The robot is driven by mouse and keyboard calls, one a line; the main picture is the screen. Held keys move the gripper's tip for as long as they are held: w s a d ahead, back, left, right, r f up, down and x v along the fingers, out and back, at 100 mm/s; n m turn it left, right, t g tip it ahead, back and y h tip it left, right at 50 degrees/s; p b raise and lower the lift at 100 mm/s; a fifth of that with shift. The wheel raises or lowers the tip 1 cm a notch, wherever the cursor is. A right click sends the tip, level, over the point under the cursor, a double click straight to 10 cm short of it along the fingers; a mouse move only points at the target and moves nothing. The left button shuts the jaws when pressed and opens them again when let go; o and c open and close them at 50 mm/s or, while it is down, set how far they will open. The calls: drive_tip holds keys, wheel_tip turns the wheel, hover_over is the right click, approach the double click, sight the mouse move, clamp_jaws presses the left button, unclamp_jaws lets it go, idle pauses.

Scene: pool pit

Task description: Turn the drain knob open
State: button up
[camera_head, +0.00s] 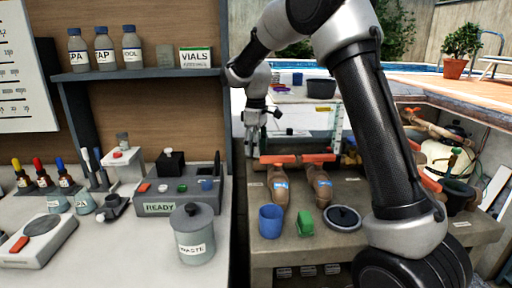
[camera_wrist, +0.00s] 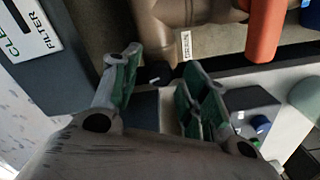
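Several orange handles sit on brown pipes in the head view. One is the left orange handle (camera_head: 278,159), with a second orange handle (camera_head: 318,158) beside it. I cannot tell which is the drain knob, as their small labels are unreadable. In the wrist view an orange handle (camera_wrist: 265,30) is at the upper right, beside a brown pipe (camera_wrist: 180,25) with a small white tag. My gripper (camera_head: 262,132) is above and behind the left handle in the head view. In the wrist view my gripper (camera_wrist: 160,92) has its green-padded fingers apart, with nothing between them.
A grey waste canister (camera_head: 193,234) is on the left counter. In the wrist view a dark box carries a FILTER label (camera_wrist: 34,30).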

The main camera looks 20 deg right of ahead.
wheel_tip(320, 180, up, 12)
idle(0.7)
wheel_tip(320, 180, down, 4)
drive_tip(key=s+m, duration=0.2)
drive_tip(key=m, duration=0.1)
drive_tip(key=s+d+m+t, duration=0.1)
drive_tip(key=s+d, duration=0.4)
drive_tip(key=s, duration=0.6)
drive_tip(key=s+d+r+m+t, duration=0.1)
drive_tip(key=s+d, duration=0.4)
drive_tip(key=s, duration=0.6)
drive_tip(key=s+d+m+t, duration=0.2)
drive_tip(key=s+d+m, duration=0.3)
drive_tip(key=s, duration=0.7)
drive_tip(key=shift+r, duration=0.25)
